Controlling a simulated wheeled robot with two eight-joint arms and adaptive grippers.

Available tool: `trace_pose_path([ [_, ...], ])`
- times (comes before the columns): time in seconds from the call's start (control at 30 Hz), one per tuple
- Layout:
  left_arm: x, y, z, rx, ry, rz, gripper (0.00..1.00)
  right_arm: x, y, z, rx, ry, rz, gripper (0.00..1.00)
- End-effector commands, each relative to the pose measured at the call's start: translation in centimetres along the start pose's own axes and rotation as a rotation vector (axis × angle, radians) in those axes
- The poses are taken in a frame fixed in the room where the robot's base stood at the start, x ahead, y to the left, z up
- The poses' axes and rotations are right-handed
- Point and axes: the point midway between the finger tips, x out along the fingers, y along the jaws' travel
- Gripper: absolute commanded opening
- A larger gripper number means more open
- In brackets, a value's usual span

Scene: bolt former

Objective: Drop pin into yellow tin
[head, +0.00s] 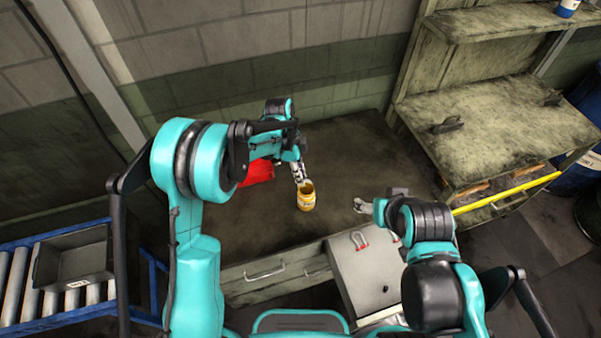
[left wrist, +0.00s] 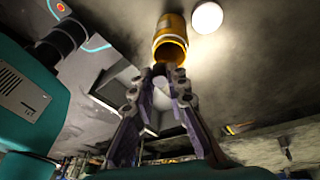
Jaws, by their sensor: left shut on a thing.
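The yellow tin (head: 306,199) stands upright and open on the dark worktop in the head view. It also shows at the top of the left wrist view (left wrist: 170,42), with its dark mouth facing the fingertips. My left gripper (head: 301,178) is at the tin's rear rim, its fingers pointing down toward the opening. In the left wrist view its fingertips (left wrist: 163,78) come together just short of the tin's mouth. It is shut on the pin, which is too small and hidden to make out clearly. My right gripper (head: 364,206) is over the worktop, right of the tin; its jaw gap is unclear.
A red object (head: 258,172) lies behind my left arm. A light box (head: 362,270) with a red horseshoe shape stands at the front. A drawer (head: 265,275) is below the worktop edge. A cabinet (head: 490,125) stands right. The worktop behind the tin is clear.

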Motion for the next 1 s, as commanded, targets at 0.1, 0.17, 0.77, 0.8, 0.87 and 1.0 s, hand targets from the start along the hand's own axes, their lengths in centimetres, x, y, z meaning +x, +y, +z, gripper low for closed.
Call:
trace_pose_path([
  [0.1, 0.0, 0.0, 0.0, 0.0, 0.0, 0.0, 0.0, 0.0, 0.0, 0.0, 0.0, 0.0, 0.0, 0.69],
  [0.17, 0.0, 0.0, 0.0, 0.0, 0.0, 0.0, 0.0, 0.0, 0.0, 0.0, 0.0, 0.0, 0.0, 0.69],
  [0.77, -1.4, 0.0, 0.0, -0.001, 0.0, 0.0, 0.39, 0.0, 0.0, 0.0, 0.0, 0.0, 0.0, 0.69],
  [0.8, -2.1, 0.0, 0.0, -0.001, 0.0, 0.0, 0.39, 0.0, 0.0, 0.0, 0.0, 0.0, 0.0, 0.69],
  [0.87, -3.3, 0.1, 0.0, -0.001, 0.0, 0.0, 0.39, 0.0, 0.0, 0.0, 0.0, 0.0, 0.0, 0.69],
  [1.0, -6.5, 0.1, 0.0, -0.002, 0.0, 0.0, 0.39, 0.0, 0.0, 0.0, 0.0, 0.0, 0.0, 0.69],
])
